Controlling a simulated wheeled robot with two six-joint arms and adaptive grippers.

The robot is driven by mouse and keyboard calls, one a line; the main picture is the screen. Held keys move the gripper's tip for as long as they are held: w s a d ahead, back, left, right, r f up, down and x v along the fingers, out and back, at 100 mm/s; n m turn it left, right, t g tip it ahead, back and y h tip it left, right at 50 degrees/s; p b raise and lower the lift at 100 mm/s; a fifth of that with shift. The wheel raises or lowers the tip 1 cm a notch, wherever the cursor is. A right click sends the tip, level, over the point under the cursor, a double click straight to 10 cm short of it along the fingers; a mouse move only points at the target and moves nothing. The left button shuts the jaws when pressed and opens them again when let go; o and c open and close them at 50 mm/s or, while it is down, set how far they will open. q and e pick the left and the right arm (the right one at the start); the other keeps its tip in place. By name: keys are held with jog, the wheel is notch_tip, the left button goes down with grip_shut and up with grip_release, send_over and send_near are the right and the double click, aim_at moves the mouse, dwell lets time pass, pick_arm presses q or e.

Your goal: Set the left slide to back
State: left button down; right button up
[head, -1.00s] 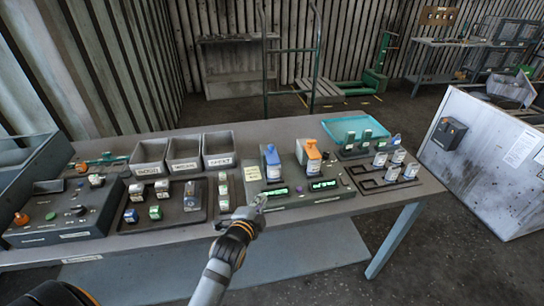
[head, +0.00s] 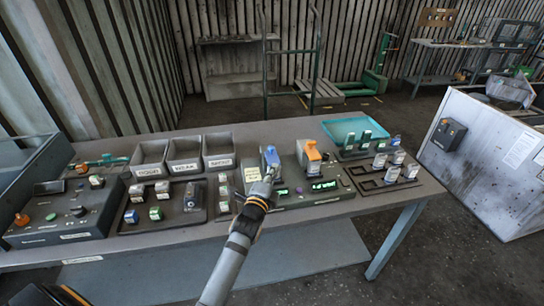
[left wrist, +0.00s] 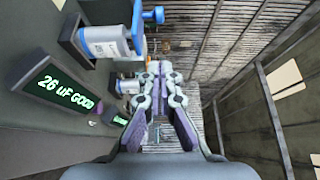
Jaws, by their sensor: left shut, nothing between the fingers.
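A grey tester (head: 325,200) on the table carries a blue-topped unit (head: 270,157) on the left and an orange-topped unit (head: 311,156) on the right, with lit green displays in front. I cannot make out for certain which part is the left slide, or its position. My left gripper (head: 272,172) is shut and empty, in front of the blue-topped unit and partly covering it. In the left wrist view, the shut fingers (left wrist: 160,68) are beside the blue and white unit (left wrist: 106,42), and a display (left wrist: 68,90) reads "26 uF GOOD". Contact cannot be told. My right gripper is out of view.
Three grey bins (head: 184,156) stand at the back left. A dark tray (head: 165,210) with small parts lies left of the tester. A teal tray (head: 352,128) and a dark rack (head: 388,178) with several capped parts are to the right.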

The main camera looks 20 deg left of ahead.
aim_at(272, 162)
pick_arm(q)
jog(key=w+a, duration=0.1)
jog(key=w, duration=0.3)
jog(key=w+a, duration=0.1)
jog(key=w, duration=0.1)
jog(key=shift+w+a+p, duration=0.25)
jog(key=shift+a+p, duration=0.1)
jog(key=shift+w+a, duration=0.2)
jog(key=shift+a, duration=0.15)
jog(key=shift+d, duration=0.1)
